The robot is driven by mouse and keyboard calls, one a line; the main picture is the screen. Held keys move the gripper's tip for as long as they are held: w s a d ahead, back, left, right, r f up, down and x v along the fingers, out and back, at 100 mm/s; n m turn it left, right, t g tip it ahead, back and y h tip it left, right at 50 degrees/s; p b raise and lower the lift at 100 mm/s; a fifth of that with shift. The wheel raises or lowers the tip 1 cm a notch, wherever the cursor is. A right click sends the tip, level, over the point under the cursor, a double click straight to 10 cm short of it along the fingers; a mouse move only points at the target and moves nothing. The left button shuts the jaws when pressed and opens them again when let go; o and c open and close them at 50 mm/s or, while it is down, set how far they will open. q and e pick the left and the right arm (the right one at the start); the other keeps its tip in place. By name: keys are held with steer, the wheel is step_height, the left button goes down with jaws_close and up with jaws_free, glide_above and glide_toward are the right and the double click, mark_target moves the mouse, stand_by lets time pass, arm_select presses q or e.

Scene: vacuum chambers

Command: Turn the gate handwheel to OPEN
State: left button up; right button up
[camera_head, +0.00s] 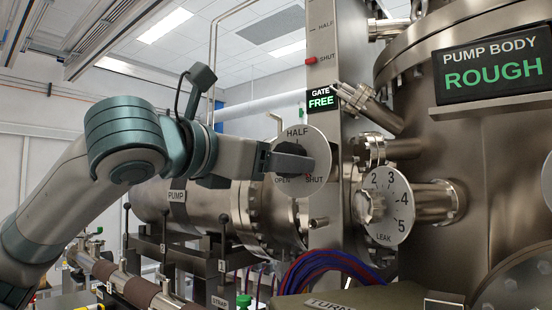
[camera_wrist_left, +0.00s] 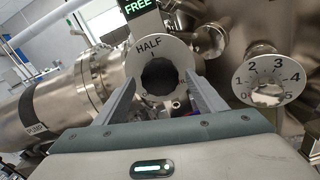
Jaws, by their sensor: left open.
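The gate dial plate (camera_head: 297,135) is a round metal disc marked HALF at the top, OPEN at lower left and SHUT at lower right. My left gripper (camera_head: 296,158) reaches in front of it from the left and hides its middle. In the left wrist view the plate (camera_wrist_left: 150,45) is straight ahead, with a dark round handwheel (camera_wrist_left: 165,78) at its centre. The open fingers of my left gripper (camera_wrist_left: 160,88) lie on either side of the handwheel; contact cannot be told. A small red mark shows near SHUT. My right gripper is not in view.
The gate sign (camera_head: 321,98) reads FREE. A red marker (camera_head: 311,60) on the column scale sits at SHUT. The LEAK dial (camera_head: 385,205) stands close on the right. The PUMP cylinder (camera_head: 165,205) lies below my arm, and the large pump body (camera_head: 450,150) reads ROUGH.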

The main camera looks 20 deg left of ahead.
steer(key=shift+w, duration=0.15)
arm_select(q)
steer(key=shift+c, duration=0.9)
steer(key=c, duration=0.9)
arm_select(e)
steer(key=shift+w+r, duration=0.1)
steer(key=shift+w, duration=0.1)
arm_select(q)
steer(key=shift+n, duration=0.3)
